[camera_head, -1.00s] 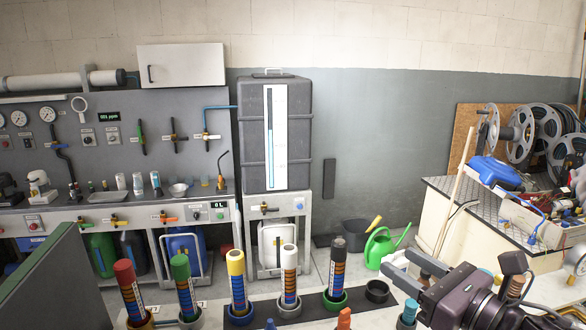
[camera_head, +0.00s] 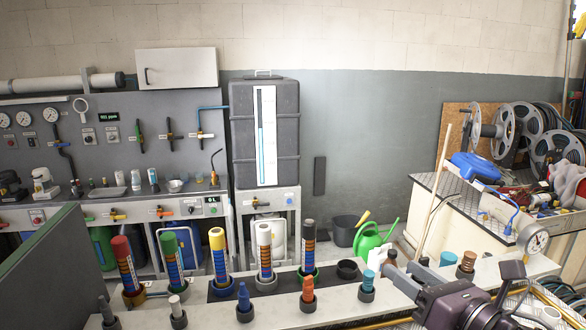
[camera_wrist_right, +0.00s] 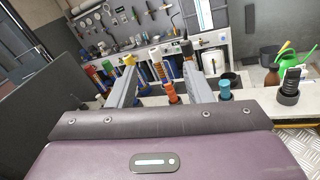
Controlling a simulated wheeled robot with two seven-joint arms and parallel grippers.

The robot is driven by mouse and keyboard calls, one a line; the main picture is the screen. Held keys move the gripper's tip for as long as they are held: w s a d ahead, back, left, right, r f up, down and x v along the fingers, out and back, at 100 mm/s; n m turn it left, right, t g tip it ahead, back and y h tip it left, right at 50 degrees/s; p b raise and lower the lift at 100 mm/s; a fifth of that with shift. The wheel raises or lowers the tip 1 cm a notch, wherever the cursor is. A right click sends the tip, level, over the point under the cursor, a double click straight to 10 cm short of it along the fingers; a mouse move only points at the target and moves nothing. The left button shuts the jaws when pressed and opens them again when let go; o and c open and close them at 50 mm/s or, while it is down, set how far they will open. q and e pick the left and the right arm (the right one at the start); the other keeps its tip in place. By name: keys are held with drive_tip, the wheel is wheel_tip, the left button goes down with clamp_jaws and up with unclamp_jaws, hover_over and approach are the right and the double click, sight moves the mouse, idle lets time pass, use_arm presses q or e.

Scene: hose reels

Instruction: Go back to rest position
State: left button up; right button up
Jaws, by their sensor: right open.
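My right gripper (camera_head: 400,274) shows at the lower right of the head view, reaching in over the right end of the pale bench. Its two grey fingers are spread apart. In the right wrist view the same gripper (camera_wrist_right: 159,70) is open, with nothing held between its fingers. Seen past the fingers there are an orange plug (camera_wrist_right: 171,92) and a teal plug (camera_wrist_right: 225,90), which stand on the bench. My left gripper is in neither view.
Red (camera_head: 125,258), green (camera_head: 173,258), yellow (camera_head: 219,252), white (camera_head: 264,247) and black (camera_head: 308,242) tubes stand upright in holders on the bench. Smaller plugs, including an orange one (camera_head: 308,289), stand in front. A green watering can (camera_head: 367,240) and hose reels (camera_head: 520,130) lie beyond.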

drive_tip(key=s+d+f+m+g+h, duration=0.2)
drive_tip(key=f+m+h, duration=0.2)
drive_tip(key=f+m, duration=0.5)
drive_tip(key=s+d+f+m+g+h, duration=0.1)
drive_tip(key=f+m+h, duration=0.3)
drive_tip(key=f+m, duration=0.55)
drive_tip(key=s+a+f+m+g, duration=0.1)
drive_tip(key=s+f+m+g, duration=0.4)
drive_tip(key=s+m, duration=0.35)
drive_tip(key=s+a+f+m+g, duration=0.2)
drive_tip(key=s+f+m+g, duration=0.25)
drive_tip(key=s+m, duration=0.4)
wheel_tip(320, 180, down, 40)
drive_tip(key=b, duration=1)
use_arm(q)
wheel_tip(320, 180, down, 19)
drive_tip(key=b, duration=0.8)
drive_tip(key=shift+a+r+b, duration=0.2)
drive_tip(key=shift+b, duration=0.1)
use_arm(e)
drive_tip(key=s+d+f+g, duration=0.1)
drive_tip(key=s+d+f, duration=0.1)
drive_tip(key=s+f, duration=0.7)
drive_tip(key=s+d+f+g, duration=0.1)
drive_tip(key=s+d+f, duration=0.1)
drive_tip(key=s+f, duration=0.8)
wheel_tip(320, 180, down, 8)
drive_tip(key=shift+f, duration=0.1)
